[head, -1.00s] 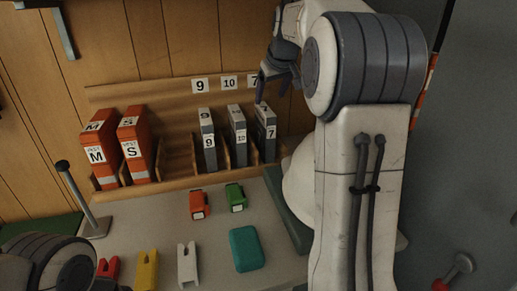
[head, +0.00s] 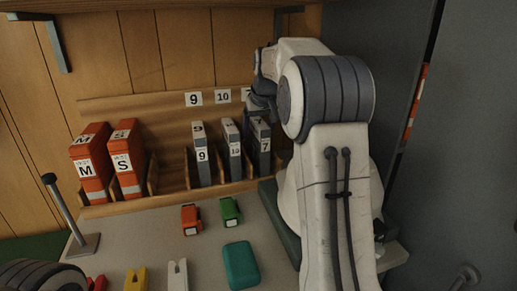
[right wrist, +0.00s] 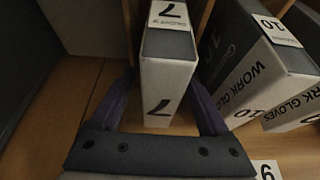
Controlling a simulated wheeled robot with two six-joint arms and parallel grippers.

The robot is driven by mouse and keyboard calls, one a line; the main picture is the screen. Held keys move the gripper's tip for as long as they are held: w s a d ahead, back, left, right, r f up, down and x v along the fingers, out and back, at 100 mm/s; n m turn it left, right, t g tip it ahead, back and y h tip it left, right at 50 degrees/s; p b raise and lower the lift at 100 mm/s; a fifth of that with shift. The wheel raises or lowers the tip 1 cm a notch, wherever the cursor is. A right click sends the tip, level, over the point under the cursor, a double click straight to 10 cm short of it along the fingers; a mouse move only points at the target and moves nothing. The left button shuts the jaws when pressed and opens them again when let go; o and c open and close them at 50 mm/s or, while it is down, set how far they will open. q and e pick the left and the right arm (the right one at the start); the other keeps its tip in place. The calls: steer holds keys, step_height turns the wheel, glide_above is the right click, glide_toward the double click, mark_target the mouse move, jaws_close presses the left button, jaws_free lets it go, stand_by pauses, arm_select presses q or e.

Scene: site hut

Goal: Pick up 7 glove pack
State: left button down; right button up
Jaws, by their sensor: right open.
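The 7 glove pack (head: 260,146) is a grey and white box standing upright in the rightmost used slot of the wooden rack (head: 164,187). In the right wrist view its white face and top label (right wrist: 168,85) read 7. My right gripper (head: 262,108) is at the top of this pack in the head view. In the right wrist view the open right gripper (right wrist: 160,88) has one dark finger on each side of the pack, with small gaps showing. The fingertips are partly hidden in the head view. My left gripper is out of view; only part of its arm shows.
The 10 pack (head: 232,150) and 9 pack (head: 201,155) stand close by, left of the 7 pack. Orange M (head: 91,165) and S (head: 127,160) packs stand further left. A teal case (head: 241,265) and small coloured items lie on the worktop. A metal post (head: 66,215) stands at left.

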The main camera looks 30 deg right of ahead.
steer(key=shift+f, duration=0.2)
stand_by(0.7)
jaws_close()
